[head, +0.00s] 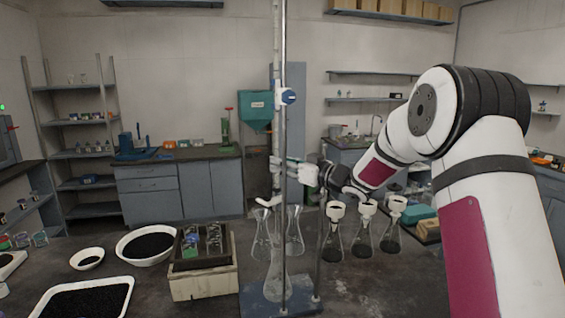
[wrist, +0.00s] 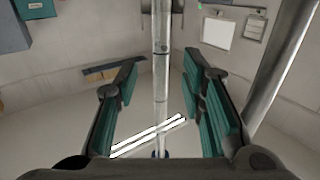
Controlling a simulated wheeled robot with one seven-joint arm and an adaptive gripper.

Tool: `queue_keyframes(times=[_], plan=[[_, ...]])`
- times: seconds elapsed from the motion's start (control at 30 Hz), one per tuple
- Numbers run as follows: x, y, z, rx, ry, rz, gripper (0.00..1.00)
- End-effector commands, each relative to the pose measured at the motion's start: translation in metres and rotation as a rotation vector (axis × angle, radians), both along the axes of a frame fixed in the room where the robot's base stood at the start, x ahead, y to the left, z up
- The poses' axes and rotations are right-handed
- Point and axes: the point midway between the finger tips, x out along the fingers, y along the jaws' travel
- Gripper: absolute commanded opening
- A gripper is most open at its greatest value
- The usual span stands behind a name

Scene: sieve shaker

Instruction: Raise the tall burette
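The tall burette (head: 277,50) is a clear upright glass tube beside the steel stand rod (head: 284,140), running past the top of the head view. A blue fitting (head: 288,97) sits on the stand partway up. In the wrist view the burette (wrist: 160,80) stands upright between the two teal-padded fingers of my gripper (wrist: 160,68). The fingers are apart, with a visible gap on each side of the tube. In the head view my gripper is at the stand from the right, and its fingertips are hard to tell from the pale clamp parts.
Flasks (head: 275,260) stand on and near the blue stand base (head: 265,300). Several funnel-topped flasks (head: 362,240) stand to the right, below my arm. Trays of black grains (head: 125,285) lie at the left. A steel rod (wrist: 285,65) runs close to the right finger in the wrist view.

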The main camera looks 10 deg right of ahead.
Motion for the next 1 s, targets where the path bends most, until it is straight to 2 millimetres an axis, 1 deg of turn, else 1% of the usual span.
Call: queue_keyframes(times=[0.03,0.1,0.33,0.43,0.57,1.0], plan=[[-0.007,-0.004,0.002,0.000,0.001,-0.002,0.37],[-0.014,-0.008,0.002,0.000,0.001,-0.001,0.37],[-0.035,-0.022,0.002,-0.001,0.001,-0.001,0.37],[-0.041,-0.027,0.002,0.000,0.001,-0.001,0.37],[-0.044,-0.029,0.003,0.001,-0.001,0.000,0.37],[-0.073,-0.048,0.051,-0.002,-0.002,-0.001,0.37]])
